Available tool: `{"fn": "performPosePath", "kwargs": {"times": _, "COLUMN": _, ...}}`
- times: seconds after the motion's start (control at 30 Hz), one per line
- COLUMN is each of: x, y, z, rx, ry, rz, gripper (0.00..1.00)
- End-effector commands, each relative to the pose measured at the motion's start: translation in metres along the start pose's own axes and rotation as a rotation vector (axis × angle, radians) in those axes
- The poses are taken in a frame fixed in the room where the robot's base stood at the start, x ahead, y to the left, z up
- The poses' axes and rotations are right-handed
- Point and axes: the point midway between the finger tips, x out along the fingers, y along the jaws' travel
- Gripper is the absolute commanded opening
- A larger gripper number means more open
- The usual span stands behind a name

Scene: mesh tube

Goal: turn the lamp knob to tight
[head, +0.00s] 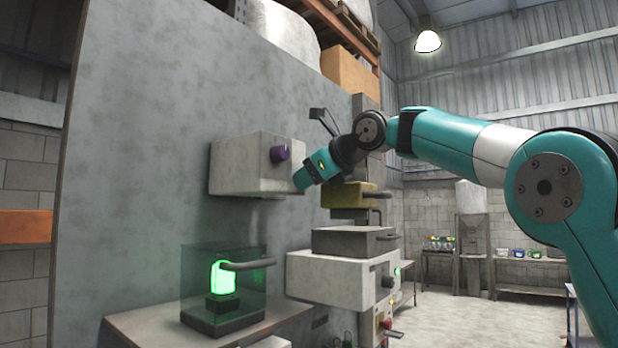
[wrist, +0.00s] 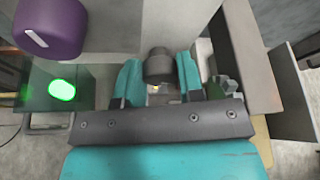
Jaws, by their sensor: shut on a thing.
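A pale box (head: 238,165) on the grey panel carries a purple knob (head: 280,153), which also shows in the wrist view (wrist: 50,28) with a white mark on it. A dark grey round knob (wrist: 159,64) sits to the right of the purple one in the wrist view. My gripper (head: 302,180) is at the box's right end, and its teal fingers (wrist: 158,76) are on both sides of the dark knob, shut on it. The dark knob is hidden in the head view. The pictures do not tell which knob is the lamp's.
A green-lit lamp (head: 222,278) stands in a clear case (head: 258,300) below the box. A yellowish box (head: 345,197) with a handle and a lower pale box (head: 330,280) are just right of and below my gripper. Open floor lies farther right.

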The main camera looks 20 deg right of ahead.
Motion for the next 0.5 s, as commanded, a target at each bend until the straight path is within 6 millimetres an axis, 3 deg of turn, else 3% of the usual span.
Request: {"fn": "performPosePath", "kwargs": {"times": 0.5, "x": 0.0015, "y": 0.0011, "z": -0.0026, "rx": 0.052, "ry": 0.005, "rz": 0.024, "gripper": 0.11}}
